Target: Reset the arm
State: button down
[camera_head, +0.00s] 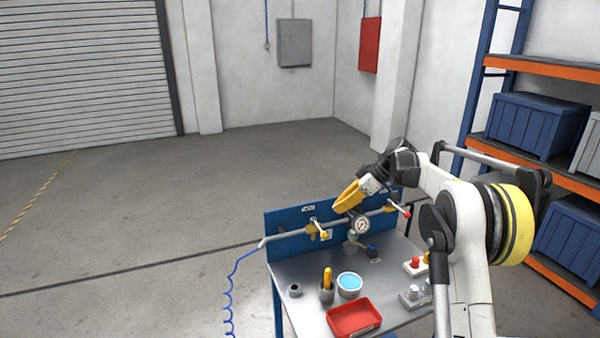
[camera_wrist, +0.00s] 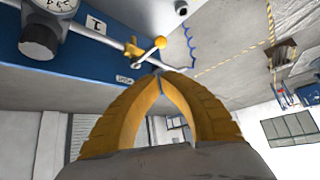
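My gripper (camera_head: 341,207) has yellow fingers and hangs over the bench by the pipe. In the wrist view its two fingertips (camera_wrist: 162,77) meet, with nothing seen between them. One valve (camera_head: 313,228) with a yellow-knobbed lever sits on the pipe left of the gripper. That valve (camera_wrist: 135,48) also shows just beyond the fingertips in the wrist view, apparently apart from them. Another valve lever with a red knob (camera_head: 407,214) is at the pipe's right end. A round gauge (camera_head: 360,225) is mounted between them, and part of it shows in the wrist view (camera_wrist: 62,5).
The bench top (camera_head: 310,313) holds a red tray (camera_head: 353,318), a blue-filled round tub (camera_head: 349,285), a cup with a yellow-handled tool (camera_head: 327,290) and a red-button box (camera_head: 416,266). Shelving with blue crates (camera_head: 528,125) stands right. The floor left is open.

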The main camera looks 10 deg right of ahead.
jog(key=s+a+r+m+t+h+b, duration=0.1)
jog(key=s+a+r+m+b, duration=0.15)
jog(key=s, duration=0.55)
jog(key=s+a+r+m+h+b, duration=0.1)
jog(key=s+m+h, duration=0.15)
jog(key=s, duration=0.45)
jog(key=s+a+r+m+t+h+b, duration=0.1)
jog(key=s+r+m+b, duration=0.15)
jog(key=s, duration=0.55)
jog(key=s+f+m+t+h+b, duration=0.1)
jog(key=s+f+m+b, duration=0.1)
jog(key=s+f, duration=0.4)
jog(key=s+d+f+m+t+h+b, duration=0.1)
jog(key=s+f+m, duration=0.3)
jog(key=s, duration=1.1)
notch_tip(320, 180, down, 2)
jog(key=shift+f+h+b, duration=0.25)
jog(key=shift+h+b, duration=0.1)
jog(key=shift+h, duration=0.2)
